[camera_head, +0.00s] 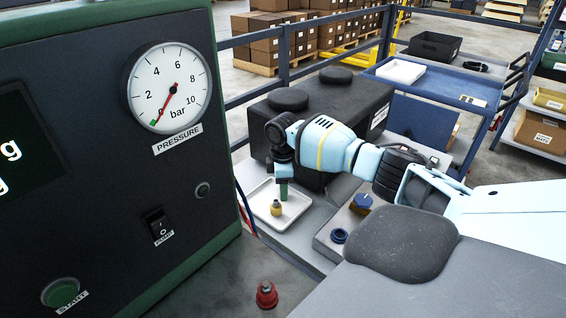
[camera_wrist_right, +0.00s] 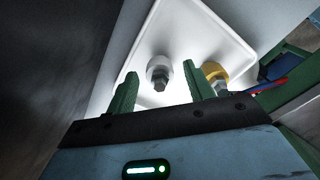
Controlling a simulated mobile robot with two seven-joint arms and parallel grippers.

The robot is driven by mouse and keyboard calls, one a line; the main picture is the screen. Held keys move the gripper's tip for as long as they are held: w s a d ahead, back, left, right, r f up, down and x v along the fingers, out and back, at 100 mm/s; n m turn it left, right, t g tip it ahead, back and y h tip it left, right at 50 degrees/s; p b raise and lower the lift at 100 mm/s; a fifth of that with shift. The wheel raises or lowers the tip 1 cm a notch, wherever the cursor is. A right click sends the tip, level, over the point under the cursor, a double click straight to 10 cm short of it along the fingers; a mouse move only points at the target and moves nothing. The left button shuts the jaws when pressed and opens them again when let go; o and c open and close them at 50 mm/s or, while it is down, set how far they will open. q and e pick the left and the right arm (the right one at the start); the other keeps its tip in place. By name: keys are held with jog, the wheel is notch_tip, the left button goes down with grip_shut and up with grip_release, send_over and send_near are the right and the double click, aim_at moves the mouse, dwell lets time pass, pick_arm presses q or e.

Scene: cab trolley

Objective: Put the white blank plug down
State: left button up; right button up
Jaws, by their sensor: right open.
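The white blank plug (camera_wrist_right: 160,70) stands on the white tray (camera_wrist_right: 188,28) in the right wrist view, with its dark metal end towards the camera. It lies between the lines of the two green fingers of my right gripper (camera_wrist_right: 160,82), which are apart. In the head view my right gripper (camera_head: 284,193) points down over the tray (camera_head: 260,199); I cannot make out the white plug there. A yellow plug (camera_head: 276,208) stands on the tray close to the fingers. In the wrist view this yellow plug (camera_wrist_right: 214,72) is right of the white one, by the right finger. My left gripper is not in view.
A dark panel with a pressure gauge (camera_head: 169,87) stands at left. A black case (camera_head: 335,105) is behind the tray. A red part (camera_head: 266,295) stands in front.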

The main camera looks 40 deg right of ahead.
notch_tip(320, 180, up, 12)
jog(key=shift+f+p, duration=0.25)
jog(key=shift+p, duration=0.15)
jog(key=shift+f, duration=0.15)
